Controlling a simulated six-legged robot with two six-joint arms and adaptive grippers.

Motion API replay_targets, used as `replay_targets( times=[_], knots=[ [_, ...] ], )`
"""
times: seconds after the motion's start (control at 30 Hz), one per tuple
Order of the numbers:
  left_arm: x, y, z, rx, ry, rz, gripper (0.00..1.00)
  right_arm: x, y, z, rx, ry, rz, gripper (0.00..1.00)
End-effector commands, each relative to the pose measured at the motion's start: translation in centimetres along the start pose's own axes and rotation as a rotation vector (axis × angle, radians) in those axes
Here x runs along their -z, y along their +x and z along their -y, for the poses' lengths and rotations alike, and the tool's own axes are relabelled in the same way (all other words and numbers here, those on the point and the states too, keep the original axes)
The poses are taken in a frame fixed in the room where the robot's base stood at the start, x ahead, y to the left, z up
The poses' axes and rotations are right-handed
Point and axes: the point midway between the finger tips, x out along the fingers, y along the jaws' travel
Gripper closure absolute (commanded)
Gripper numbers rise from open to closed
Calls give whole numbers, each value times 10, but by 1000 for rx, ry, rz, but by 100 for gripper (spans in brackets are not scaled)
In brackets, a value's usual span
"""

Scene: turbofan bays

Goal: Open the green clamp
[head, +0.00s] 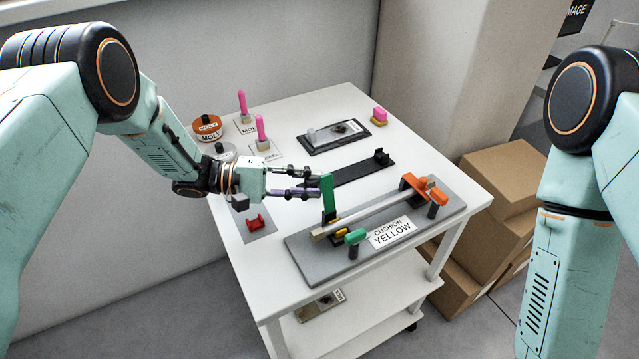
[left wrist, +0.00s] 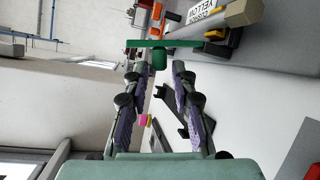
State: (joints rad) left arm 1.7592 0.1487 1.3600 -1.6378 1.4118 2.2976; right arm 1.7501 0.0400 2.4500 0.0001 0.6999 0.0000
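The green clamp (head: 327,190) is at the left end of the grey fixture plate (head: 303,262). Its green arm stands upright above a dark base, and a green knob (head: 356,237) on a dark post is in front of it. My left gripper (head: 312,187) is beside the upright arm, fingers pointing at it. In the left wrist view the green arm (left wrist: 190,43) crosses just beyond the fingertips, with a green stub between them. The fingers are apart, with gaps to the stub. My right gripper is out of view; only that arm shows.
A pale bar (head: 372,212) runs along the fixture to an orange clamp (head: 412,182). A label reading CUSHION YELLOW (head: 392,233) lies in front. A black rest (head: 350,172), a dark tray (head: 335,134) and pink-topped tools stand behind. Cardboard boxes (head: 500,180) stand right of the cart.

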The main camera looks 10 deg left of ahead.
Motion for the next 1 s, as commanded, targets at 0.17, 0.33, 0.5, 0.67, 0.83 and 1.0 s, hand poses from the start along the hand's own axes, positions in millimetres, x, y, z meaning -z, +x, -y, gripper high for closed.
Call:
replay_targets(
  times=[0.17, 0.33, 0.5, 0.67, 0.83, 1.0],
  knots=[
    [0, -40, -1, -4, -1, -4, 74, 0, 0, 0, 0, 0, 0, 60],
    [0, -70, -1, -2, 0, -3, 74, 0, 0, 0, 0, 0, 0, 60],
    [0, -86, -1, 0, 0, -1, 74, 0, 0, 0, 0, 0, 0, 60],
    [-1, -91, 0, 1, -1, 1, 74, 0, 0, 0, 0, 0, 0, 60],
    [-1, -91, 0, 1, -1, 1, 74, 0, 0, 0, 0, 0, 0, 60],
    [-1, -90, 0, 1, -1, 1, 74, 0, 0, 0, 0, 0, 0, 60]
  ],
)
